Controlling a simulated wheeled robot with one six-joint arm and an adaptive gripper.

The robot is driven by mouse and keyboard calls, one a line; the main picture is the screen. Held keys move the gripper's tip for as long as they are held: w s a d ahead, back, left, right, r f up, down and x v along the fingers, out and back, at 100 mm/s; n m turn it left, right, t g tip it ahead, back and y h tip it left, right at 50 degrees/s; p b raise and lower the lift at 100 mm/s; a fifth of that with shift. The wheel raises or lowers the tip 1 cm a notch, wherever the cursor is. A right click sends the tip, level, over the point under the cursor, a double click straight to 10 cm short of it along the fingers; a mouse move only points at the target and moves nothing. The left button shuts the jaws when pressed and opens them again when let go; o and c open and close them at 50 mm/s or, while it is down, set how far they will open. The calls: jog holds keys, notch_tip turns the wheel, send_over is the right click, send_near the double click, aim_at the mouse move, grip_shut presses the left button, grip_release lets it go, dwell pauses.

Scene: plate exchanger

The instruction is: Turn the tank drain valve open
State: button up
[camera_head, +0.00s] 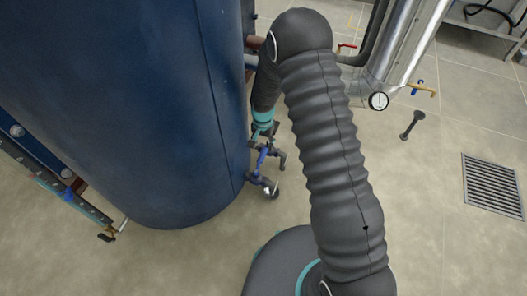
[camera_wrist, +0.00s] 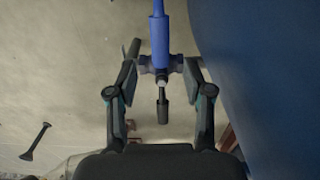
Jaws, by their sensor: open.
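The dark blue tank (camera_head: 150,110) fills the left of the head view and the right side of the wrist view (camera_wrist: 265,70). A small valve with a blue lever (camera_wrist: 160,38) stands beside the tank; in the wrist view the lever points up the picture from a grey valve body (camera_wrist: 160,82). My gripper (camera_wrist: 160,68) is open, with one finger on each side of the lever's base. I cannot tell whether either finger touches it. In the head view my gripper (camera_head: 266,158) is low beside the tank and partly hides the valve.
A dark loose part (camera_head: 412,124) lies on the floor, left of a floor grate (camera_head: 492,185). A level gauge (camera_head: 60,185) runs along the tank's left side.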

aim_at(263, 153)
notch_tip(263, 153, down, 6)
jog(key=shift+r, duration=0.15)
dwell(0.3)
grip_shut()
